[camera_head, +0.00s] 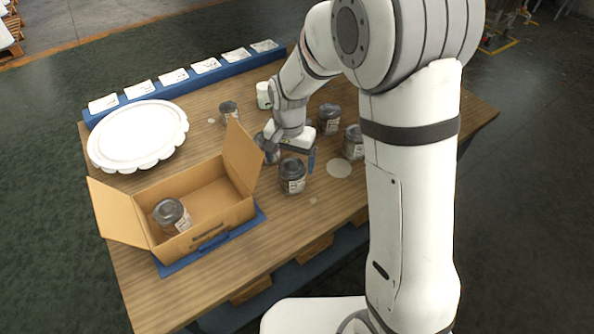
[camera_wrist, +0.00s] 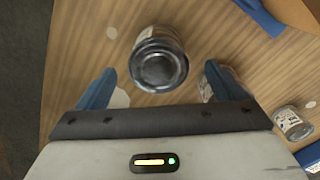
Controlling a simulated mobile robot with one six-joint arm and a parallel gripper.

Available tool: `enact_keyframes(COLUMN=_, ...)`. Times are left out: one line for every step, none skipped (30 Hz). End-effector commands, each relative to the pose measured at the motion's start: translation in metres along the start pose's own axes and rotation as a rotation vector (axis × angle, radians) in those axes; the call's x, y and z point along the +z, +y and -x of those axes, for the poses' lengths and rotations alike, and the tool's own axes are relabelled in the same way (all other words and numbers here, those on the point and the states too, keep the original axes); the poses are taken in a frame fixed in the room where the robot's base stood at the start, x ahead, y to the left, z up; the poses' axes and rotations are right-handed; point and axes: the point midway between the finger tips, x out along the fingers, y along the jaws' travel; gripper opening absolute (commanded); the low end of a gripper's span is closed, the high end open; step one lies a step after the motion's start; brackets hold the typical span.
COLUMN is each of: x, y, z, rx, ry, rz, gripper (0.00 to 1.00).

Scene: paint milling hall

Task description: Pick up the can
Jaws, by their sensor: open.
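Several dark-lidded cans with labels stand upright on the wooden table. One can (camera_head: 292,177) stands just in front of my gripper (camera_head: 291,148); it appears to be the can (camera_wrist: 158,58) in the wrist view, ahead of and between the blue fingers. My gripper (camera_wrist: 158,78) is open and holds nothing. A second can (camera_head: 267,148) is close by on the left, partly hidden by the gripper; in the wrist view a can (camera_wrist: 222,78) shows partly behind the right finger. One more can (camera_head: 172,214) stands inside the open cardboard box.
Other cans stand at the right (camera_head: 353,142), behind (camera_head: 329,119) and at the back left (camera_head: 229,110). The cardboard box (camera_head: 235,212) has raised flaps. A white scalloped plate (camera_head: 138,135) lies at the left. A blue strip (camera_head: 150,93) with white cards runs along the back.

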Motion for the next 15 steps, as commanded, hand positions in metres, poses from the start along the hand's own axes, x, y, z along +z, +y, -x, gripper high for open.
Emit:
enact_keyframes(x=0.0, y=-0.001, z=-0.006, rx=0.002, ry=-0.003, rz=-0.001, gripper=0.9)
enact_keyframes(x=0.0, y=-0.001, z=-0.009, rx=0.003, ry=-0.003, rz=-0.002, gripper=0.9)
enact_keyframes(x=0.0, y=-0.001, z=-0.014, rx=0.003, ry=-0.004, rz=-0.002, gripper=0.9)
enact_keyframes(x=0.0, y=-0.001, z=-0.017, rx=0.003, ry=-0.004, rz=-0.002, gripper=0.9)
enact_keyframes(x=0.0, y=-0.001, z=-0.021, rx=0.003, ry=-0.004, rz=-0.002, gripper=0.9)
enact_keyframes(x=0.0, y=-0.001, z=-0.025, rx=0.003, ry=-0.004, rz=-0.002, gripper=0.9)
enact_keyframes(x=0.0, y=-0.001, z=-0.028, rx=0.003, ry=-0.004, rz=-0.002, gripper=0.9)
enact_keyframes(x=0.0, y=0.0, z=-0.031, rx=0.003, ry=-0.004, rz=-0.002, gripper=0.9)
enact_keyframes(x=0.0, y=0.0, z=-0.036, rx=0.004, ry=-0.005, rz=-0.002, gripper=0.9)
enact_keyframes(x=0.0, y=0.001, z=-0.04, rx=0.004, ry=-0.005, rz=-0.002, gripper=0.9)
enact_keyframes(x=0.0, y=0.001, z=-0.044, rx=0.004, ry=-0.005, rz=-0.002, gripper=0.9)
enact_keyframes(x=0.0, y=0.001, z=-0.05, rx=0.005, ry=-0.006, rz=-0.002, gripper=0.9)
enact_keyframes(x=-0.001, y=0.002, z=-0.054, rx=0.004, ry=-0.005, rz=-0.002, gripper=0.9)
enact_keyframes(x=-0.001, y=0.002, z=-0.059, rx=0.004, ry=-0.005, rz=-0.002, gripper=0.9)
enact_keyframes(x=-0.001, y=0.001, z=-0.065, rx=0.003, ry=-0.004, rz=-0.001, gripper=0.9)
